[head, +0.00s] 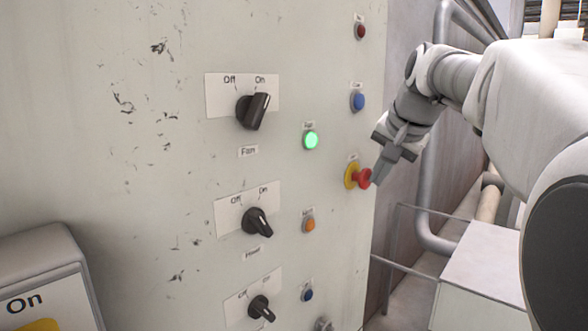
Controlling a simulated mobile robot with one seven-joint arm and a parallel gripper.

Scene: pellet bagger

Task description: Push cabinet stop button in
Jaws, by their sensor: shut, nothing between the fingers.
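A small label above the button is too small to read.
Near the button are a blue button (358,101), a lit green lamp (311,140) and an orange one (308,225). Black rotary knobs (253,110) stick out further left. Pipes (428,190) and a pale box (485,275) stand right of the cabinet edge.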

